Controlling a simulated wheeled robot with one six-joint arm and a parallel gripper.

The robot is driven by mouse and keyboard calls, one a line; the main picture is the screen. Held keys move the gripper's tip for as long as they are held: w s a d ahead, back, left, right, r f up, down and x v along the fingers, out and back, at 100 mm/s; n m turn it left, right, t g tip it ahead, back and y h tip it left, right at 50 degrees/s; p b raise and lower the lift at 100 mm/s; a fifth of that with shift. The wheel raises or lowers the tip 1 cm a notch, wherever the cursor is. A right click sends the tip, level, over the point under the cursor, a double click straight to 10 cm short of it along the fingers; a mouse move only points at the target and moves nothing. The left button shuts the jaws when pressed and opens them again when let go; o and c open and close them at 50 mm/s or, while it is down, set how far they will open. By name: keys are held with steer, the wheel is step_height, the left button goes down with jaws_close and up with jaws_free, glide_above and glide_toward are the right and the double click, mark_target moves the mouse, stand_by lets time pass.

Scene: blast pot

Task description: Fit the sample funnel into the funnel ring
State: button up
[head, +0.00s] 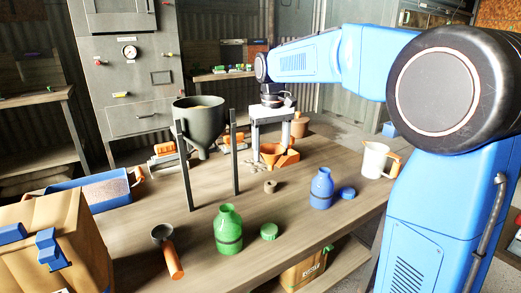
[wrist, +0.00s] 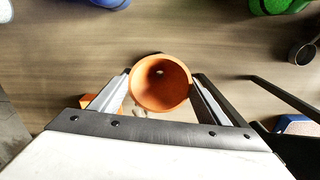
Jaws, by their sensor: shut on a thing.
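The sample funnel is an orange cone-shaped cup (head: 269,153) at the middle of the bench in the head view. In the wrist view the funnel (wrist: 148,100) shows its round open mouth and a small hole at the bottom, between the two finger bars. My gripper (head: 270,146) points down and is shut on it, with a finger on each side. The funnel is upright, close above the bench; I cannot tell whether it touches. A dark grey hopper (head: 201,124) stands left of it between two dark posts. I cannot make out the funnel ring for certain.
A green bottle (head: 228,230), blue bottle (head: 322,188), white jug (head: 374,160) and orange-handled ladle (head: 172,261) stand or lie nearer the front. A small brown ring-shaped piece (head: 270,186) lies midway. A dark post (head: 234,155) rises left of my gripper. A blue tray (head: 90,194) is left.

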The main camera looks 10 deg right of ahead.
mark_target(271, 169)
steer(key=shift+f, duration=0.1)
stand_by(0.3)
steer(key=shift+f, duration=2.05)
steer(key=shift+f, duration=1.9)
stand_by(0.3)
steer(key=o, duration=1.2)
